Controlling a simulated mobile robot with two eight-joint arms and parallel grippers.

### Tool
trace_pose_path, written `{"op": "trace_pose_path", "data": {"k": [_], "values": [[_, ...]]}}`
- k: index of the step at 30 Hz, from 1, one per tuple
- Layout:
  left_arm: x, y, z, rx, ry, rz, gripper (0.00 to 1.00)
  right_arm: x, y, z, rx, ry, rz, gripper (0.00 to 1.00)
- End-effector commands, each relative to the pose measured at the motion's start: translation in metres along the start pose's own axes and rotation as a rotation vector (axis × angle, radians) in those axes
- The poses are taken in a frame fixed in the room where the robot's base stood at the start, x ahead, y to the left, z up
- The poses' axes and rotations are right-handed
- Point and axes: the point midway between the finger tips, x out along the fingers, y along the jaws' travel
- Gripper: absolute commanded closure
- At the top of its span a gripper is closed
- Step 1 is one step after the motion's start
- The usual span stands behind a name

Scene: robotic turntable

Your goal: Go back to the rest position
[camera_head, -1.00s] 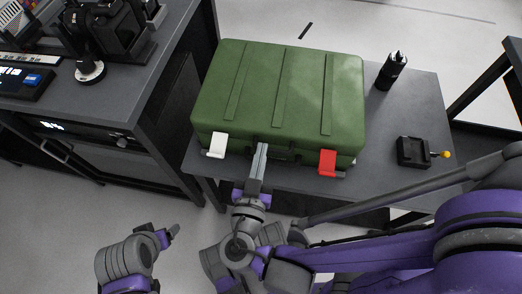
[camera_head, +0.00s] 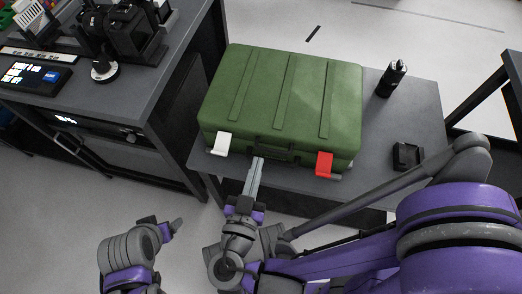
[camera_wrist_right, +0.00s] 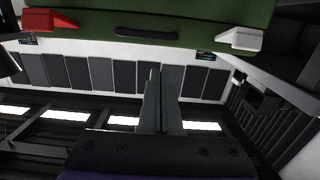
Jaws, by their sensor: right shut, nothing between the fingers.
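My right gripper (camera_head: 256,172) is shut and empty, just in front of the near side of a green case (camera_head: 285,95). In the right wrist view its fingers (camera_wrist_right: 159,85) lie together, with the case (camera_wrist_right: 180,22) above them. The case is closed and lies on a grey table. It has a white latch (camera_head: 222,143) on the left and a red latch (camera_head: 324,164) on the right. Both latches stick out from its front. My left gripper (camera_head: 174,229) shows at the lower left, away from the case; its fingers are too small to read.
The grey table (camera_head: 400,120) also holds a black bottle (camera_head: 391,78) and a small black block-like device (camera_head: 407,156). A dark workbench (camera_head: 150,95) with equipment stands at the left. A dark frame (camera_head: 490,95) stands at the right. The floor at the lower left is free.

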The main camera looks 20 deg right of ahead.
Motion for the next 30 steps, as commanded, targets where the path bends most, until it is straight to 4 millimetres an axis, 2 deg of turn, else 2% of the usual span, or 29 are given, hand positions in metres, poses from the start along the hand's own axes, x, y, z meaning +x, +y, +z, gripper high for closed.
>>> {"op": "trace_pose_path", "data": {"k": [3, 9, 19, 23, 26, 30], "values": [[0.001, 0.000, 0.000, 0.000, 0.000, 0.000, 0.20, -0.018, -0.001, 0.004, 0.001, 0.000, -0.005, 1.00], [0.001, 0.000, 0.000, 0.000, 0.000, 0.000, 0.20, -0.035, -0.001, 0.007, 0.001, 0.000, -0.002, 1.00], [0.001, 0.000, 0.000, 0.000, 0.000, 0.000, 0.20, -0.038, 0.001, 0.008, -0.002, -0.001, 0.002, 1.00], [0.001, 0.000, 0.000, 0.000, 0.000, 0.000, 0.20, -0.026, 0.006, 0.018, -0.077, -0.062, 0.026, 1.00], [0.001, 0.000, 0.000, 0.000, 0.000, 0.000, 0.20, -0.003, 0.019, 0.039, -0.224, -0.205, 0.062, 1.00], [0.001, 0.000, 0.000, 0.000, 0.000, 0.000, 0.20, 0.025, 0.052, 0.081, -0.450, -0.519, 0.070, 1.00]]}}
